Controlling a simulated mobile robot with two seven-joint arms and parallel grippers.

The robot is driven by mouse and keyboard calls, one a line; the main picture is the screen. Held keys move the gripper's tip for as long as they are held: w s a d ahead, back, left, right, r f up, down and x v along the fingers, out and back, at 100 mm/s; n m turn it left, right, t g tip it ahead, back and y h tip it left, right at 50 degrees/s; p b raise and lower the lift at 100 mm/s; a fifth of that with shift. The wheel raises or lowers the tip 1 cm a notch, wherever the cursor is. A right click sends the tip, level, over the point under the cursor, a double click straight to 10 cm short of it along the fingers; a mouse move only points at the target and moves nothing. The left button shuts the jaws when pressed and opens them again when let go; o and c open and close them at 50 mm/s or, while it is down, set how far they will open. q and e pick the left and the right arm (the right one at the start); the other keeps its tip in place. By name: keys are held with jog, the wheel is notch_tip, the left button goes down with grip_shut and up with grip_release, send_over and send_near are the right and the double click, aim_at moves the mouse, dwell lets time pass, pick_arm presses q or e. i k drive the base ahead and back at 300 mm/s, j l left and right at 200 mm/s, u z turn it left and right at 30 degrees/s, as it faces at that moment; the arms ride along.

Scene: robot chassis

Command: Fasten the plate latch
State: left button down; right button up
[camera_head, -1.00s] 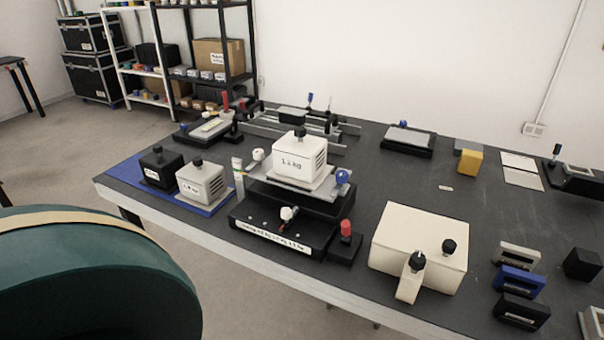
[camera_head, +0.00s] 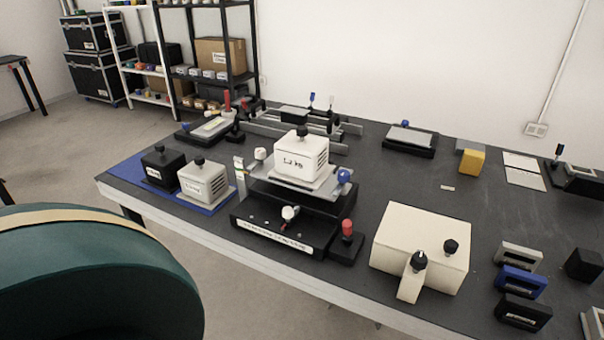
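A black fixture (camera_head: 284,238) with a label strip on its front stands near the front edge of the table. A grey plate (camera_head: 325,188) lies on its raised part, and a white block marked as a weight (camera_head: 301,158) sits on the plate. A blue knob (camera_head: 344,175) is at the plate's right end and a white knob (camera_head: 260,153) at its left end. Another white-tipped lever (camera_head: 289,213) is on the fixture's front. A red-topped lever (camera_head: 347,228) stands at its right. I cannot tell which part is the plate latch. Neither gripper shows.
A black weight (camera_head: 160,166) and a grey weight (camera_head: 203,181) stand on a blue mat (camera_head: 128,171) at the left. A cream box (camera_head: 420,243) with black knobs stands right of the fixture. Several small holders are at the far right. A green rounded object (camera_head: 95,275) fills the lower left.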

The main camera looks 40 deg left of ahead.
aim_at(346, 224)
jog(key=u, duration=1.4)
jog(key=i+j, duration=0.15)
jog(key=j, duration=0.2)
jog(key=i+j+u, duration=0.1)
jog(key=j, duration=0.25)
jog(key=i, duration=0.05)
